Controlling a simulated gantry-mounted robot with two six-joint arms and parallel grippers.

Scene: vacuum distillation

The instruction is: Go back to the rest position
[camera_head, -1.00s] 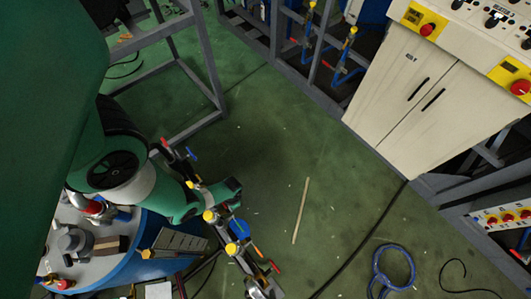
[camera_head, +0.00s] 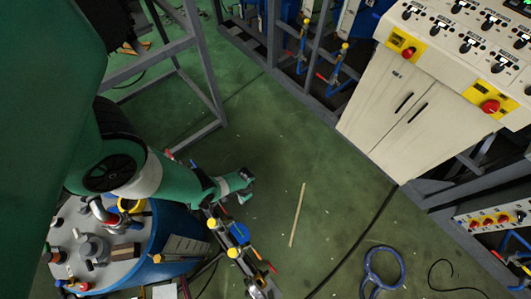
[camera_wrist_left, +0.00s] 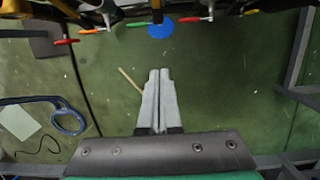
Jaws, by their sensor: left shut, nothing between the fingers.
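My left arm comes in from the left in the head view, green with a white joint. Its gripper (camera_head: 243,187) is over the green floor, just beyond the valve pipework. In the left wrist view the two grey fingers (camera_wrist_left: 158,74) are together, with nothing between them. They point toward the row of coloured valve handles, with floor showing around them. In the head view the fingers are hard to make out. My right gripper is not in view.
A blue vessel (camera_head: 165,232) with metal fittings stands below the left arm. Pipework with yellow-capped valves (camera_head: 233,252) runs close beside the gripper. A beige control cabinet (camera_head: 405,110) stands at upper right. A blue ring-shaped object (camera_head: 384,266) lies on the floor.

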